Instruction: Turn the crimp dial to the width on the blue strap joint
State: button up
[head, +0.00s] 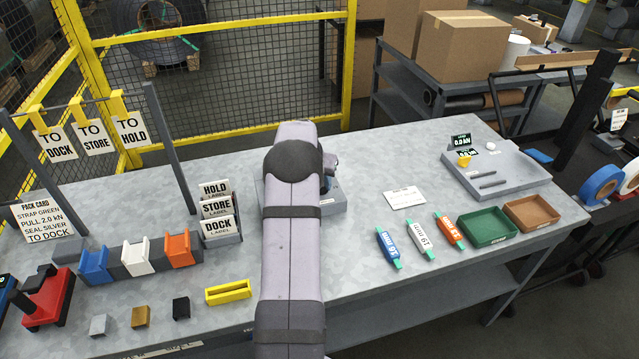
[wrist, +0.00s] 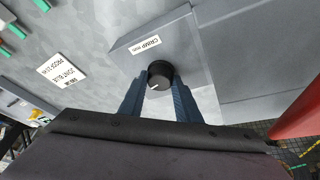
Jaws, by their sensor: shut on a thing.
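The crimp dial (wrist: 160,72) is a round black knob with a white pointer mark, on a grey box (wrist: 205,60) labelled CRIMP mm. The pointer faces down and slightly left in the wrist view; no scale numbers are readable. My gripper (wrist: 160,84) is shut on the dial, one blue-grey finger on each side. In the head view my arm hides the dial and most of the crimp box (head: 334,201). The blue strap joint (head: 388,247) lies on the bench right of my arm; its white label ends in mm, but its number is hard to read.
A white 19 mm joint (head: 420,236) and an orange joint (head: 449,229) lie beside the blue one. A card (wrist: 62,69) reads JOINT BLUE. Green (head: 487,223) and brown (head: 531,212) trays stand right; a yellow holder (head: 228,291) and label rack (head: 217,213) stand left.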

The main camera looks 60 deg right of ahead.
jog(key=n+t, duration=0.1)
jog(key=n, duration=0.1)
jog(key=n+t, duration=0.1)
jog(key=n, duration=0.2)
jog(key=shift+s+d+n+y+b, duration=0.1)
jog(key=shift+s+n+y+b, duration=0.05)
jog(key=shift+n+y+b, duration=0.15)
jog(key=shift+r, duration=0.1)
dwell(0.3)
jog(key=o, duration=1.1)
jog(key=shift+c, duration=0.2)
jog(key=shift+r, duration=0.1)
jog(key=b+v, duration=0.3)
jog(key=v, duration=0.4)
jog(key=shift+s, duration=0.1)
